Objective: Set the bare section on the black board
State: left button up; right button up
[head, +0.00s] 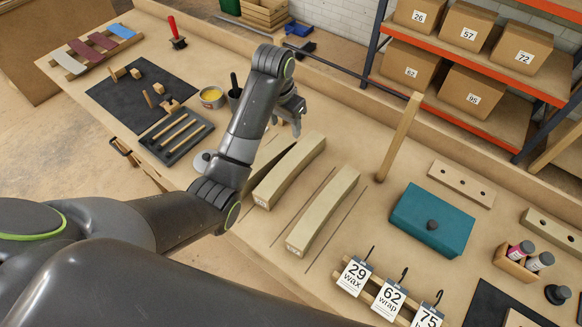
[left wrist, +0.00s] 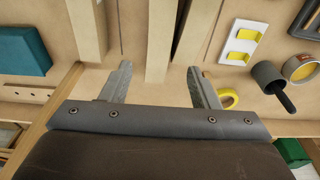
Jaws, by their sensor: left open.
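I cannot tell which is the bare section. A black board (head: 500,306) lies at the lower right edge, partly cut off; a black mat (head: 115,97) with small wooden pieces lies at the far left. My left gripper (head: 291,112) is open and empty, beyond the far end of the left section. In the left wrist view its fingers (left wrist: 160,78) are apart, with wooden lengths (left wrist: 160,40) extending away ahead of them. My right gripper is not in view.
A teal box (head: 432,220) and a leaning wooden post (head: 398,138) stand right of the sections. Numbered tags (head: 390,298) stand near the front. A tray of dowels (head: 177,135) and a yellow tin (head: 211,97) are to the left. Thin strips lie between the sections.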

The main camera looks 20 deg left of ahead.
pick_arm(q)
jog(key=b, duration=0.5)
send_near(290, 161)
jog(key=shift+w+d+f+p, duration=0.1)
jog(key=shift+d+f+p, duration=0.1)
jog(key=shift+f+p, duration=0.55)
jog(key=shift+w+f, duration=0.1)
jog(key=shift+f, duration=0.4)
notch_tip(290, 161, down, 4)
jog(key=shift+w+f+p, duration=0.1)
jog(key=shift+w+p, duration=0.05)
jog(key=shift+p, duration=0.7)
jog(key=shift+w+f, duration=0.15)
jog(key=shift+f, duration=0.45)
jog(key=shift+r, duration=0.1)
grip_shut()
